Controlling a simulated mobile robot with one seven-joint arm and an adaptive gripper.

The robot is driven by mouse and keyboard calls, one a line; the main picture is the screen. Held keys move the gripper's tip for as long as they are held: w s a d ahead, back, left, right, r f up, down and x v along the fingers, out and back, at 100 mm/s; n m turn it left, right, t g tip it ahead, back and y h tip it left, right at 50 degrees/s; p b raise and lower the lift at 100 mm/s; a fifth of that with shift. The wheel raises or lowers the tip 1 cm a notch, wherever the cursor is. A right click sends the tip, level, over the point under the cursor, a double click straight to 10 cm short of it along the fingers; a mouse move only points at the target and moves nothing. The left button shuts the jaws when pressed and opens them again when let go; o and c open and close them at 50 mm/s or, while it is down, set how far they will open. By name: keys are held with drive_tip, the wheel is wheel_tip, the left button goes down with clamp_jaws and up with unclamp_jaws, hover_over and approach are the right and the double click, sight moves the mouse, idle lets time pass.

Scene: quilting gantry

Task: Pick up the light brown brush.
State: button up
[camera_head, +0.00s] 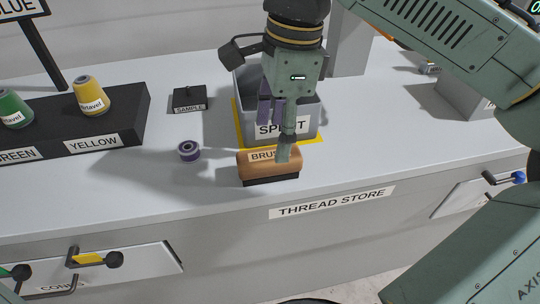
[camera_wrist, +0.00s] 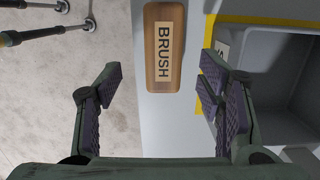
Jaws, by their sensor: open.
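The light brown brush (camera_head: 257,168) lies on the light grey counter near its front edge, with dark bristles facing down and a BRUSH label on top. In the wrist view the brush (camera_wrist: 165,84) sits ahead of the fingertips, with its long side running up the picture. My gripper (camera_head: 285,150) is above the brush in the head view and hides part of its top. In the wrist view my gripper (camera_wrist: 160,80) is open and empty, with one finger on each side of the brush and gaps between.
A grey bin (camera_head: 310,118) labelled SPLIT, on a yellow-bordered patch, stands just behind the brush. A small purple spool (camera_head: 189,151) lies to its left. A SAMPLE block (camera_head: 188,97) and a dark thread rack (camera_head: 130,120) stand farther left. The counter front drops to drawers.

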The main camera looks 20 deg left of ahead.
sight(270, 154)
drive_tip(key=f, duration=0.5)
drive_tip(key=a+f+p, duration=0.1)
drive_tip(key=f, duration=0.1)
drive_tip(key=shift+s+f, duration=0.15)
drive_tip(key=shift+c, duration=0.3)
drive_tip(key=c, duration=1.3)
